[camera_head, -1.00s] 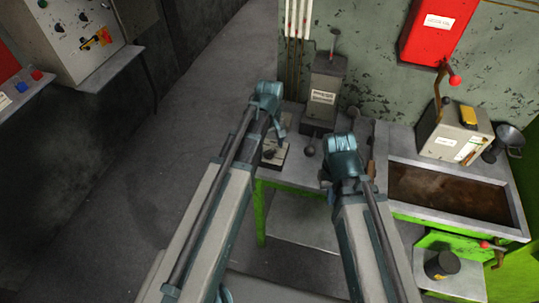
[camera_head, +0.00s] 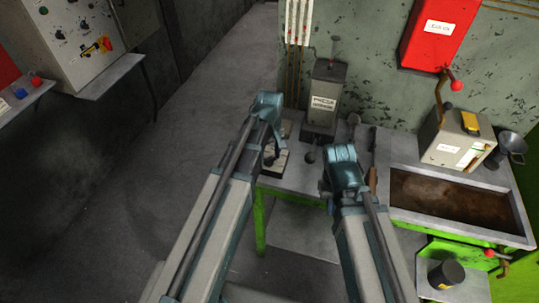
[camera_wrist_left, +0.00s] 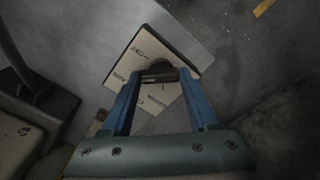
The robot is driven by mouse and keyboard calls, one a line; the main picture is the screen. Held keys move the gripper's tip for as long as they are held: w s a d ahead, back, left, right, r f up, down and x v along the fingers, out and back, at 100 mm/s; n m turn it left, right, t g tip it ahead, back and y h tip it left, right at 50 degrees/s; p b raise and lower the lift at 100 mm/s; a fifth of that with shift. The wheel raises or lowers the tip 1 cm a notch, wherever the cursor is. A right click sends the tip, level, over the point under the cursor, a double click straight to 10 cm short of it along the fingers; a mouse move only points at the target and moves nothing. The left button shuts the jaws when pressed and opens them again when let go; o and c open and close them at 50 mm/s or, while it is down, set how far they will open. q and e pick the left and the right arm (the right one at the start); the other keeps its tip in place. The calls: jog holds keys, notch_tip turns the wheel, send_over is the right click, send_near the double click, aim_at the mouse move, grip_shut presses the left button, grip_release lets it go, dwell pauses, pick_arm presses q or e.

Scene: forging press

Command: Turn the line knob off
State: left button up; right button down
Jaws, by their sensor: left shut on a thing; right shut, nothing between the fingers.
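A small cream panel (camera_head: 275,162) with a dark knob sits on the table's left end. In the left wrist view the labelled cream panel (camera_wrist_left: 125,68) shows with the dark knob (camera_wrist_left: 160,69) at its middle. My left gripper (camera_head: 271,160) reaches down over this panel. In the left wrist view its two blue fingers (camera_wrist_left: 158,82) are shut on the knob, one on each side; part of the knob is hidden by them. My right gripper (camera_head: 334,195) is shut and empty, above the table's front edge; its fingers are mostly hidden.
A grey lever box (camera_head: 325,98) stands behind my grippers. A brown-filled trough (camera_head: 450,195) and a box with a yellow item (camera_head: 455,137) are at the right. A red box (camera_head: 440,32) hangs on the wall. The floor at the left is clear.

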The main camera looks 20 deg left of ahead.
pick_arm(q)
jog(key=shift+m, duration=0.3)
jog(key=m, duration=0.3)
jog(key=shift+m, duration=2.6)
jog(key=o, duration=1.4)
jog(key=shift+r, duration=0.15)
